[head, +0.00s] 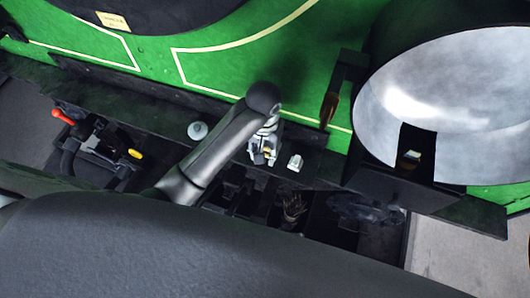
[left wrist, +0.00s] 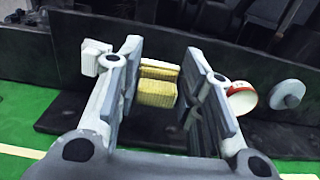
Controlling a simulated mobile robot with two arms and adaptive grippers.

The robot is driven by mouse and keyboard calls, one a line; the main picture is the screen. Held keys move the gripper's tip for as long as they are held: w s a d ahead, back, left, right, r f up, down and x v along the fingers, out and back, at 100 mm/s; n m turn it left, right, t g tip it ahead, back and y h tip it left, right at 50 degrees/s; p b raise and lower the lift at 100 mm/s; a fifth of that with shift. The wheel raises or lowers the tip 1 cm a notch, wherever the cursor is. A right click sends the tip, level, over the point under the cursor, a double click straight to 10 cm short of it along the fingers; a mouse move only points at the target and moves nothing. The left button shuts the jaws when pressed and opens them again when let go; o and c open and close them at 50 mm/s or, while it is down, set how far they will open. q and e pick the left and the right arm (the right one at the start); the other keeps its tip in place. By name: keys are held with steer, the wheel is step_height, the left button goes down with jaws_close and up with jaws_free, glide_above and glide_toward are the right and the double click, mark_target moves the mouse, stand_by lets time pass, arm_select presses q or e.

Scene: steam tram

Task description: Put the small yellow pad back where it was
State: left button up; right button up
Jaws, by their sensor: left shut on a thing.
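The small yellow pad (left wrist: 157,92) is between the two fingers of my left gripper (left wrist: 165,95) in the left wrist view. The gripper is shut on it, one finger on each side. In the head view my left gripper (head: 263,156) is over a dark ledge, with a small yellowish patch at its fingers. Its arm hides part of the ledge. My right gripper is not in view.
A small white block (head: 295,162) is just right of the gripper. A grey domed disc (head: 197,131) is on the ledge to the left. A large metal drum (head: 455,110) is at right.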

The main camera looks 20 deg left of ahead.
mark_target(265, 151)
arm_select(q)
steer(key=shift+w+a+f+p, duration=0.2)
steer(key=shift+w+f+p, duration=0.05)
steer(key=shift+w+f, duration=0.25)
steer(key=shift+w+a+f+p, duration=0.15)
steer(key=shift+w+f+p, duration=0.05)
steer(key=shift+w+f, duration=0.25)
steer(key=shift+w+a+f, duration=0.1)
steer(key=shift+w+f, duration=0.05)
steer(key=shift+f, duration=0.15)
steer(key=shift+w+f, duration=0.2)
steer(key=shift+f, duration=0.1)
step_height(265, 151, down, 3)
steer(key=shift+w+r+p, duration=0.15)
steer(key=shift+p, duration=0.65)
steer(key=shift+a+f, duration=0.1)
steer(key=shift+f, duration=0.3)
steer(key=o, duration=1)
steer(key=shift+f, duration=0.15)
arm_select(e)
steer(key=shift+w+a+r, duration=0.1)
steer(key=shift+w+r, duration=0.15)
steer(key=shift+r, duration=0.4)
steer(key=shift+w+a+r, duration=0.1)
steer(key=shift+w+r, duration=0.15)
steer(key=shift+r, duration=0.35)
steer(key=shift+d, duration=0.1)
